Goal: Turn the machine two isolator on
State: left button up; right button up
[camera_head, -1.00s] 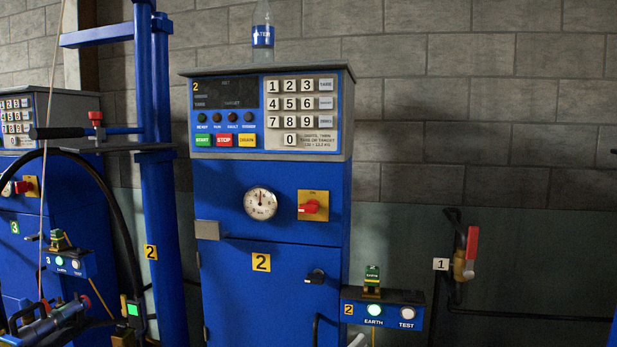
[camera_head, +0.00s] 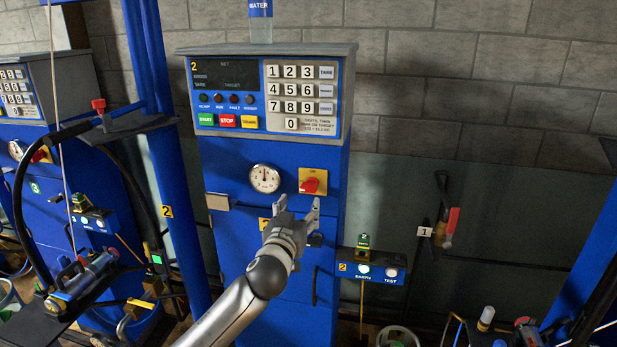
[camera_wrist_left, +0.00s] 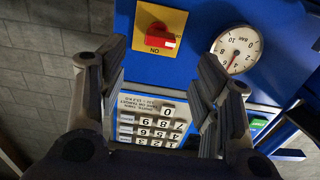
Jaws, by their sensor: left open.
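The machine two isolator (camera_head: 313,181) is a red rotary handle on a yellow plate, on the blue cabinet front right of the round dial. It also shows in the left wrist view (camera_wrist_left: 160,28), upside down, with ON lettering on the plate. Its red handle lies roughly crosswise to the ON mark. My left gripper (camera_head: 298,206) is open and empty, just below the isolator, with its fingers pointing up towards it. In the left wrist view the open fingers (camera_wrist_left: 162,62) are on either side below the plate, apart from the handle. My right gripper is out of view.
The dial (camera_head: 265,178) is left of the isolator. An earth/test box (camera_head: 372,270) juts out at lower right. A blue post (camera_head: 165,170) stands left.

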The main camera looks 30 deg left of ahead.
aim_at(307, 191)
pick_arm(q)
jog(key=p+x, duration=0.2)
jog(key=x, duration=0.8)
jog(key=shift+w+a, duration=0.1)
jog(key=shift+w, duration=0.25)
jog(key=shift+c, duration=0.4)
jog(key=c, duration=0.9)
